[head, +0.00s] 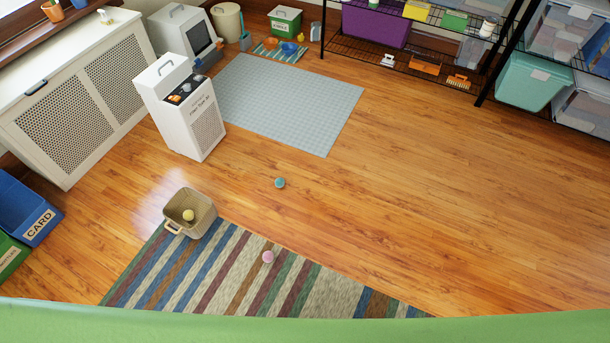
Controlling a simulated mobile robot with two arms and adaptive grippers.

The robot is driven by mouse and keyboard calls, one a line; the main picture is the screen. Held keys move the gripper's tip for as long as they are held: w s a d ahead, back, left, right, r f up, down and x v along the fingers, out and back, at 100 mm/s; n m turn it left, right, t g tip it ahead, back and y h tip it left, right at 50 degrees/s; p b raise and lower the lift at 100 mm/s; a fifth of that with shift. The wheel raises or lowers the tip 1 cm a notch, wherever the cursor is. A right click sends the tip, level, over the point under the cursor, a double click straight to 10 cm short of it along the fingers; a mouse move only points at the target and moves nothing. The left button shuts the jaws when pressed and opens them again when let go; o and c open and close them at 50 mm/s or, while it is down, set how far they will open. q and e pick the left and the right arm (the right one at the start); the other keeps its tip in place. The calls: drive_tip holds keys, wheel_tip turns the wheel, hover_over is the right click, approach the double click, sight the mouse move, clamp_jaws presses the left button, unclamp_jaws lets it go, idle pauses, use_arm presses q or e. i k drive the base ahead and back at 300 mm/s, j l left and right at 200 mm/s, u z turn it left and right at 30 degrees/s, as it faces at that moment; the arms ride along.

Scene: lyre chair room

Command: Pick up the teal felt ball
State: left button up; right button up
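The teal felt ball (280,183) lies on the bare wooden floor near the middle of the head view. It is between the grey-blue mat and the striped rug, apart from both. Nothing touches it. Neither of my grippers shows in this view.
A pink ball (268,256) lies on the striped rug (330,290). A white appliance (182,110) stands by the mat (300,105). Shelves (420,65) line the back. The floor at right is clear.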

sight(280, 182)
drive_tip(key=i+l+z, duration=0.25)
drive_tip(key=i+l, duration=0.2)
drive_tip(key=i+l+z, duration=0.2)
drive_tip(key=i+l, duration=0.15)
drive_tip(key=i, duration=0.2)
drive_tip(key=i+l+z, duration=0.25)
drive_tip(key=i, duration=0.25)
drive_tip(key=i+u, duration=0.75)
drive_tip(key=i+l+u, duration=0.35)
drive_tip(key=i, duration=0.15)
drive_tip(key=i+l+u, duration=0.4)
drive_tip(key=j, duration=0.1)
